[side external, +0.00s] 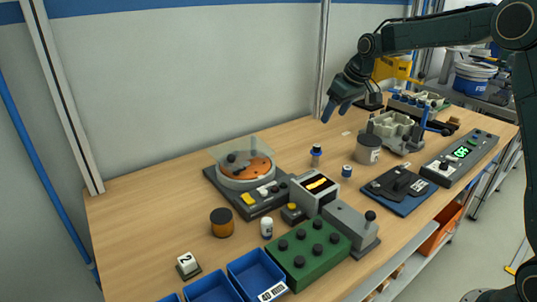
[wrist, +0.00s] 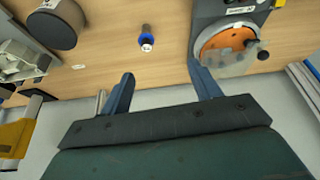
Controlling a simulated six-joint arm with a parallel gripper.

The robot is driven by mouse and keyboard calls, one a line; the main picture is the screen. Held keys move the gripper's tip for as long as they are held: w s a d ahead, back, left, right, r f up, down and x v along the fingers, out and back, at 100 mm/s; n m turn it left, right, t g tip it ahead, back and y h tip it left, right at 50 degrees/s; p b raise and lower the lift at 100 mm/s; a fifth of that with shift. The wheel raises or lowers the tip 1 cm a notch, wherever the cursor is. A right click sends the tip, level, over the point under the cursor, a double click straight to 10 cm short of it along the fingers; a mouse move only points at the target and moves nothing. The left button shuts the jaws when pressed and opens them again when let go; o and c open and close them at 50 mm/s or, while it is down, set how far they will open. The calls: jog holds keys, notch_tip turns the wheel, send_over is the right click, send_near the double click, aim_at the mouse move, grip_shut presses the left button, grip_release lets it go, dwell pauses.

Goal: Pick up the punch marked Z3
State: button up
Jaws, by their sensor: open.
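No marking Z3 can be read in either view. A small upright piece with a blue collar (side external: 316,152) stands on the bench between the disc unit and the grey can. A shorter blue and white piece (side external: 347,171) stands nearer the front. The wrist view shows one blue-collared piece with a pale end (wrist: 146,40), ahead of my fingers; its mark is too small to read. Which piece is the punch I cannot tell. My gripper (side external: 335,107) is open and empty, raised above the back of the bench. Its two blue fingers (wrist: 161,74) are apart with nothing between them.
The disc unit (side external: 226,186) with a clear cover stands left of the pieces. The grey can (side external: 368,150) and a grey casting (side external: 397,132) stand right. A green block with black knobs (side external: 308,252) and blue bins (side external: 257,272) are at the front. The back left bench is clear.

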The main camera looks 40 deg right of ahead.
send_near(317, 145)
jog(key=r, duration=0.2)
jog(key=shift+s+f, duration=0.2)
jog(key=shift+s, duration=0.05)
jog(key=shift+x, duration=4.25)
jog(key=shift+f, duration=0.2)
jog(key=shift+x, duration=2.45)
jog(key=shift+s, duration=0.1)
